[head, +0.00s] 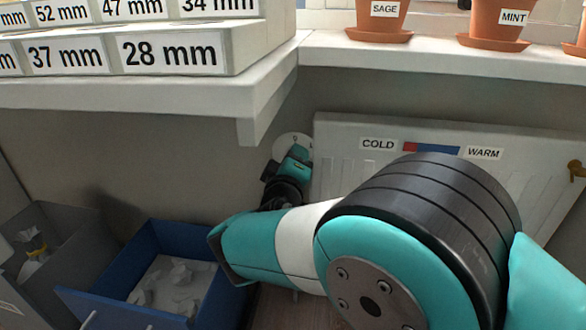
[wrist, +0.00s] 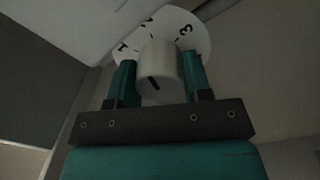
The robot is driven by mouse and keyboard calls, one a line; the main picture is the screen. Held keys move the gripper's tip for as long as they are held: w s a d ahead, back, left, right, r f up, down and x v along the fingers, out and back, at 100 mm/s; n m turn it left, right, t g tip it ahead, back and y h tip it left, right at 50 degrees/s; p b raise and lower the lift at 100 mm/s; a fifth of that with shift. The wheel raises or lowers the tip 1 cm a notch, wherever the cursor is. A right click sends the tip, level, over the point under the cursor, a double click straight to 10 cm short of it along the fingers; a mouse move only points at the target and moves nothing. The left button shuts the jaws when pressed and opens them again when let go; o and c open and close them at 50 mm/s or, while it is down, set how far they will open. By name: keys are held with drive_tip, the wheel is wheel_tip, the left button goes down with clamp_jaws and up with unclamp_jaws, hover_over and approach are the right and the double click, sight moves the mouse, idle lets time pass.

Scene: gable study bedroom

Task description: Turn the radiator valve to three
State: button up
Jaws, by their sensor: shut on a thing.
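The radiator valve's white round knob (wrist: 160,62) stands in front of a white dial plate (wrist: 203,40) marked 1, 2 and 3. In the head view, my gripper (head: 296,158) is at the dial plate (head: 293,139) beside the radiator (head: 340,150); the knob is hidden there.
The radiator bears a COLD to WARM label strip (head: 431,149). A white shelf (head: 200,92) with size-labelled boxes (head: 180,52) overhangs at upper left. Potted herbs (head: 500,20) stand on the sill above. A blue bin (head: 120,270) with crumpled paper and a grey bin (head: 60,240) are below left.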

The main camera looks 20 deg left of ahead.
drive_tip(key=m+b, duration=0.1)
drive_tip(key=m, duration=0.1)
drive_tip(key=m+b, duration=0.1)
drive_tip(key=shift+f+m, duration=0.3)
drive_tip(key=shift+m, duration=0.1)
drive_tip(key=m+b, duration=0.3)
drive_tip(key=shift+m, duration=0.4)
drive_tip(key=shift+s+a+r+m+b, duration=0.1)
drive_tip(key=shift+m+b, duration=1.65)
drive_tip(key=shift+m, duration=0.15)
drive_tip(key=o, duration=0.9)
drive_tip(key=shift+r, duration=0.1)
